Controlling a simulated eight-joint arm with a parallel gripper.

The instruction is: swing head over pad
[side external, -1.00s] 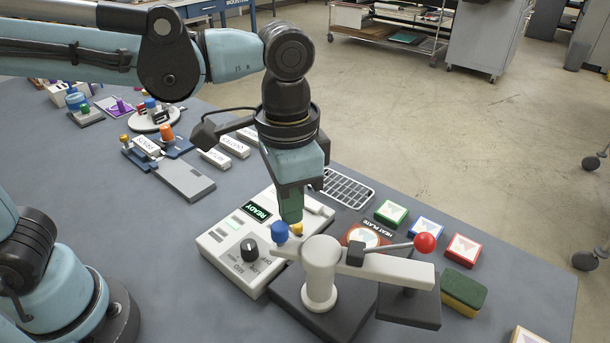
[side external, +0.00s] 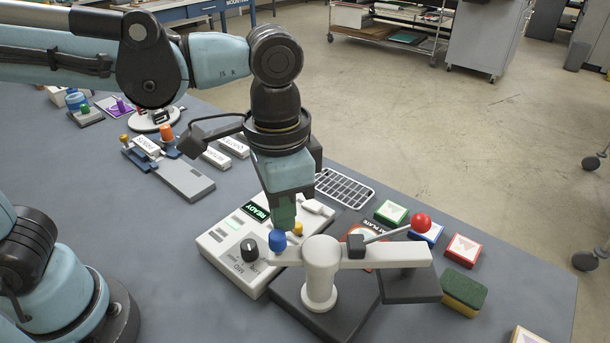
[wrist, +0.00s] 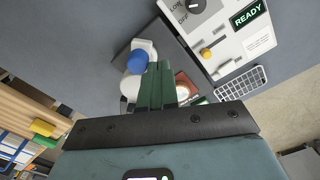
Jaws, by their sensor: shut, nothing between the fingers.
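The press has a white post (side external: 320,282) with a white swing arm (side external: 395,254) on top. A dark head (side external: 412,288) hangs under its right end, to the right of the dark base (side external: 345,318). A blue knob (side external: 277,240) is on the arm's left end. The pad, behind the arm by the heat plate label, is mostly hidden; its reddish edge shows in the wrist view (wrist: 182,88). My gripper (side external: 284,222) is shut and empty, its green fingers close beside the blue knob (wrist: 137,62). I cannot tell if they touch.
A white control box (side external: 235,240) with a READY display and a yellow knob stands left of the press. A red-ball lever (side external: 420,222) rises over the arm. Coloured tiles (side external: 391,212), a sponge (side external: 463,291) and a wire rack (side external: 343,187) lie around it.

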